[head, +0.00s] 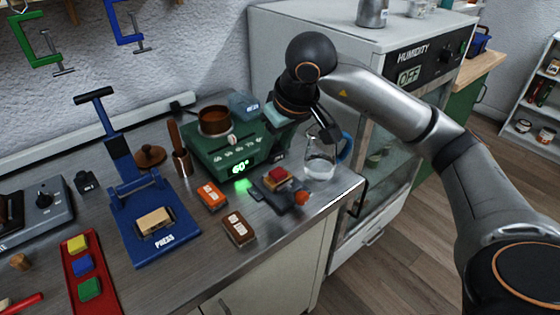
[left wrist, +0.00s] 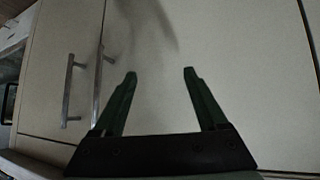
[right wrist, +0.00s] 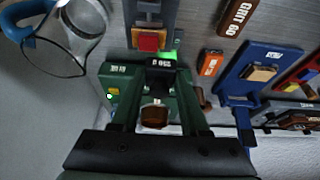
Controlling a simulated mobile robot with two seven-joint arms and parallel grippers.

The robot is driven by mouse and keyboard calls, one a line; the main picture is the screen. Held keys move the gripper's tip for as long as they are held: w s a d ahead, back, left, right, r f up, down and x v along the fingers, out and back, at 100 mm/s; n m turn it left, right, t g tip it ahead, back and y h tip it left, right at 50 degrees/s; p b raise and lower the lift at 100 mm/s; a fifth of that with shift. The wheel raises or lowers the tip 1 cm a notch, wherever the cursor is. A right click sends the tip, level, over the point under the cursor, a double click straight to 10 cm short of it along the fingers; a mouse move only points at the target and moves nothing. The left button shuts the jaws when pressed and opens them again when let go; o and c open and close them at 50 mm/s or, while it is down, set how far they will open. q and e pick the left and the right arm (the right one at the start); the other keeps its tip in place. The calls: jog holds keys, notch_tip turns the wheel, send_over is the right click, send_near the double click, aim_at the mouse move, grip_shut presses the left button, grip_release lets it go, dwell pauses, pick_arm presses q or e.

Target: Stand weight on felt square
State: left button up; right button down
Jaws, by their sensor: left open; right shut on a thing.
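My right gripper (right wrist: 160,78) is shut on a small dark block with pale lettering, the weight (right wrist: 160,61). The red piece (right wrist: 150,40) also shows in the right wrist view, apart from the weight. I cannot tell for certain that it is the felt. My left gripper (left wrist: 160,73) is open and empty before cabinet doors.
The green heater (head: 205,150) bears a copper pot (head: 215,121). A glass jug (head: 320,163) stands near the counter's right edge. An orange block (head: 211,195) and a brown block (head: 239,229) lie in front. A blue press (head: 165,240) and red tray (head: 72,243) are left.

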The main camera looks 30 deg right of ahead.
aim_at(279, 149)
jog(key=shift+w+d+f, duration=0.3)
jog(key=shift+d+f, duration=0.15)
jog(key=shift+f, duration=0.15)
jog(key=shift+w+d+f, duration=0.3)
jog(key=shift+d+f, duration=0.1)
jog(key=shift+f, duration=0.15)
jog(key=shift+w+d+f, duration=0.1)
jog(key=shift+d+f, duration=0.05)
jog(key=shift+f, duration=0.8)
jog(key=shift+w+d+f, duration=0.1)
jog(key=shift+f, duration=0.8)
jog(key=shift+f+b, duration=0.15)
jog(key=shift+b, duration=0.2)
jog(key=shift+c, duration=2.1)
grip_release()
jog(key=shift+r+p, duration=0.3)
jog(key=v, duration=1.1)
jog(key=shift+s+r+p, duration=0.3)
